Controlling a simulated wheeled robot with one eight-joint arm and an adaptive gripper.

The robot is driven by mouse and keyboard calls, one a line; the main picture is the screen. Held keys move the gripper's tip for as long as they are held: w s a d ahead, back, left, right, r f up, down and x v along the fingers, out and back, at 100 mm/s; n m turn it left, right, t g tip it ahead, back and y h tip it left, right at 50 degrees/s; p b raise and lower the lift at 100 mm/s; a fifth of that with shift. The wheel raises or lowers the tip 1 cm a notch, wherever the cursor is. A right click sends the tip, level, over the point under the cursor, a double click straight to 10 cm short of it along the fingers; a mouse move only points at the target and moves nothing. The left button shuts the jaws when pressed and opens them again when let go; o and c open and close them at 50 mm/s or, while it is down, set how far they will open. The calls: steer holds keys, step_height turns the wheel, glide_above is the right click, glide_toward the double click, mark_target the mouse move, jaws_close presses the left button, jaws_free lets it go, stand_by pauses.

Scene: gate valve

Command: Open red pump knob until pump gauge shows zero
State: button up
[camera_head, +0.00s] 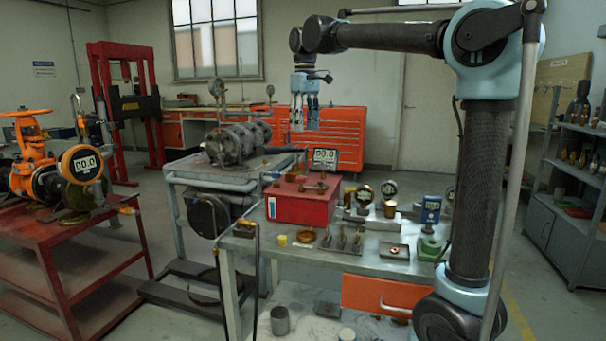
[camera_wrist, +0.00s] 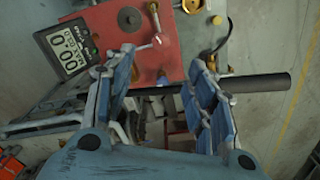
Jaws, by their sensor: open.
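The red pump box (camera_head: 300,203) stands on the workbench; it also fills the top of the wrist view (camera_wrist: 180,40). A digital gauge (camera_head: 325,158) is at its back in the head view and on the left in the wrist view (camera_wrist: 67,51). Its large digits appear to read 00.0. I cannot clearly make out a red knob. My gripper (camera_head: 304,120) hangs fingers-down above the bench area, open and empty; its fingers (camera_wrist: 160,75) point toward the box edge.
A grey pump or valve assembly (camera_head: 238,140) sits on a cart to the left. An orange gate valve (camera_head: 38,155) with a gauge (camera_head: 82,164) reading 00.0 stands on a red table. Small fittings and gauges (camera_head: 388,190) crowd the bench. A dark rod (camera_wrist: 260,83) lies below the fingers.

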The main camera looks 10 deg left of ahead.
mark_target(301, 177)
steer(key=f, duration=0.5)
steer(key=a+f, duration=0.1)
steer(key=f, duration=1.1)
steer(key=shift+w+a, duration=0.15)
steer(key=shift+w, duration=0.05)
steer(key=c, duration=1.1)
